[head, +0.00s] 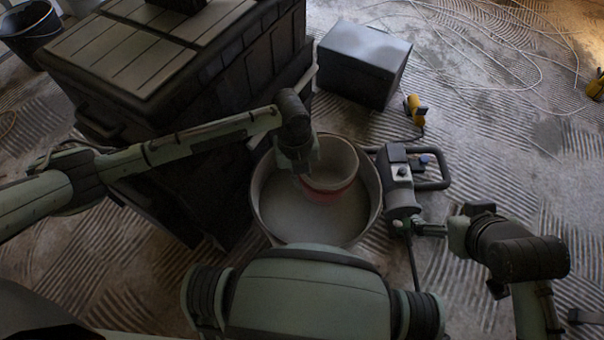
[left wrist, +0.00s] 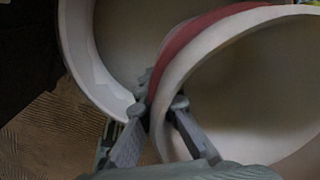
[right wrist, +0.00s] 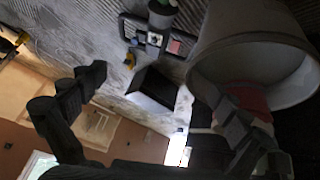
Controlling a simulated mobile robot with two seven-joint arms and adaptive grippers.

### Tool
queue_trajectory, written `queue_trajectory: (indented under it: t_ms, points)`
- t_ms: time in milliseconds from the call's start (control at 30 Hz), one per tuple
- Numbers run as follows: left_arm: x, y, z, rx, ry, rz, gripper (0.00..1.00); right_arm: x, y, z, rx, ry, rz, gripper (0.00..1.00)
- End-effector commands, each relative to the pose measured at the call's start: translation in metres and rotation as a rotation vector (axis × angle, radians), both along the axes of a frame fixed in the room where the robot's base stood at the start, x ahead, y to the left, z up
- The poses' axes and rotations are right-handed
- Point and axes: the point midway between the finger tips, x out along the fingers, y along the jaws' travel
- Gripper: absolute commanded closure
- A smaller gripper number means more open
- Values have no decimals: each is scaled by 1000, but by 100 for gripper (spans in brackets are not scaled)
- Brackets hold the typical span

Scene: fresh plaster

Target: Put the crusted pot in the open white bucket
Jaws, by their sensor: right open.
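The open white bucket (head: 272,215) stands on the floor in front of me, wide mouth up. The crusted pot (head: 345,150), pale with a red band, is at the bucket's mouth, toward its far side; I cannot tell whether it touches the bucket. My left gripper (head: 302,178) is shut on the pot's near-left rim. In the left wrist view its fingers (left wrist: 158,120) pinch the pot wall (left wrist: 195,55), with the bucket rim (left wrist: 85,60) behind. My right gripper (right wrist: 155,115) is open and empty, right of the bucket; the bucket (right wrist: 250,50) shows beside it.
A grey mixer-like power tool (head: 402,190) stands close against the bucket's right side. A dark box (head: 365,60) and a yellow plug (head: 414,107) lie behind. A large dark chest (head: 150,60) stands at the left. A black bucket (head: 30,30) is at the far left. Cables cross the floor at the back right.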

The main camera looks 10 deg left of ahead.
Motion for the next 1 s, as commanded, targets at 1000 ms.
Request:
queue_trajectory:
  t_ms: [1000]
  points:
    - [0, 1, -24, 0, -1, 1, 100, 84, 95, 85, 215, -596, 176, 0]
